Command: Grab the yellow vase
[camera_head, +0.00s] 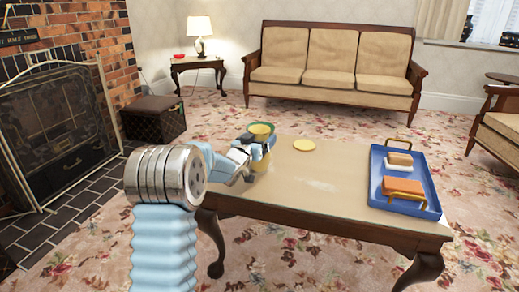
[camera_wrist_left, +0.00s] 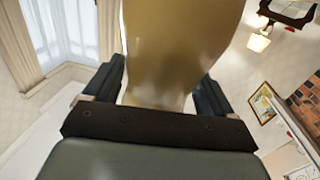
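The yellow vase (camera_head: 261,131) stands near the left end of the coffee table (camera_head: 325,179), partly hidden by my left gripper. My left gripper (camera_head: 254,150) is at the vase's side. In the left wrist view the vase (camera_wrist_left: 180,45) fills the space between the two dark fingers (camera_wrist_left: 163,82), one on each side. The fingertips appear to touch its sides, so the gripper looks shut on it. My right gripper is in neither view.
A blue tray (camera_head: 378,190) with an orange block (camera_head: 403,187) and a tan block (camera_head: 400,159) is at the right end. The table's middle is clear. A sofa (camera_head: 331,61) stands behind.

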